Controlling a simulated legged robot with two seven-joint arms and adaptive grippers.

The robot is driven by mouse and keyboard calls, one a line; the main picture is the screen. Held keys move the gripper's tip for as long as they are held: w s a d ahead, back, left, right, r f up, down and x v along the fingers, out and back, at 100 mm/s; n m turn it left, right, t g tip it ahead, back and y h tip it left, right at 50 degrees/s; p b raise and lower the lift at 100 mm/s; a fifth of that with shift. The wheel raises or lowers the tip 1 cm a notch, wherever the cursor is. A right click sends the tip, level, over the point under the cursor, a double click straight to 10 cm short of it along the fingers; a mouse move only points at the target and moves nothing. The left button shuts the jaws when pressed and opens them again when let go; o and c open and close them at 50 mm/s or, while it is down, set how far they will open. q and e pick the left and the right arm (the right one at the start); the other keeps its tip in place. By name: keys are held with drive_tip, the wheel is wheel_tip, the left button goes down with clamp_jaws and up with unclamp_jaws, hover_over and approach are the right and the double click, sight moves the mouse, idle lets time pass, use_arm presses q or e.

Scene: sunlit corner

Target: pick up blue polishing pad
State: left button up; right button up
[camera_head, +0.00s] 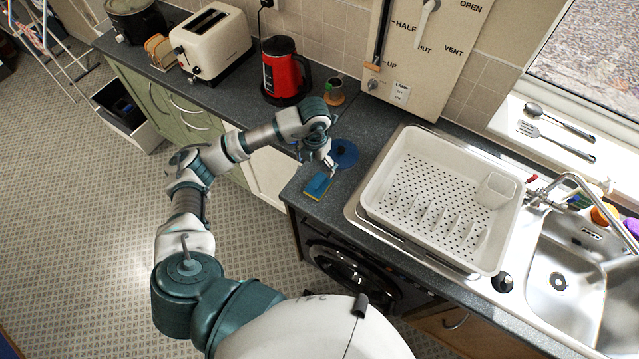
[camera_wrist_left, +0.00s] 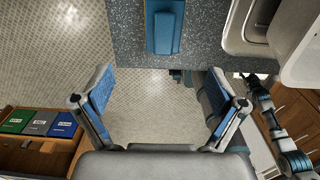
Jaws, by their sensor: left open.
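A blue rectangular pad with a yellow lower layer (camera_head: 318,186) lies flat near the counter's front edge. It also shows at the top centre of the left wrist view (camera_wrist_left: 164,30). A dark blue round disc (camera_head: 345,153) lies on the counter just behind it. My left gripper (camera_head: 328,163) is above the counter near the disc and the pad. In the left wrist view my left gripper (camera_wrist_left: 157,90) is open, its two fingers wide apart with nothing between them. Part of my right arm (camera_wrist_left: 285,140) seems to show at the right there; its jaws are too small to judge.
A white dish rack (camera_head: 440,195) stands to the right of the pad, beside the sink (camera_head: 565,280). A red kettle (camera_head: 284,72), a small dark cup (camera_head: 334,88) and a cream toaster (camera_head: 211,42) stand farther back. The counter (camera_head: 375,137) is bare between disc and rack.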

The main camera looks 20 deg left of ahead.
sight(318, 180)
use_arm(q)
drive_tip(key=f, duration=0.4)
drive_tip(key=f+p, duration=0.1)
drive_tip(key=f, duration=0.1)
drive_tip(key=shift+a+f, duration=0.15)
drive_tip(key=shift+a, duration=0.25)
drive_tip(key=f, duration=0.1)
drive_tip(key=d+f+p, duration=0.1)
drive_tip(key=f, duration=0.2)
drive_tip(key=shift+w+d+f, duration=0.35)
drive_tip(key=shift+f, duration=0.4)
drive_tip(key=shift+a, duration=0.25)
drive_tip(key=shift+c, duration=0.8)
drive_tip(key=shift+a, duration=0.1)
drive_tip(key=c, duration=1.1)
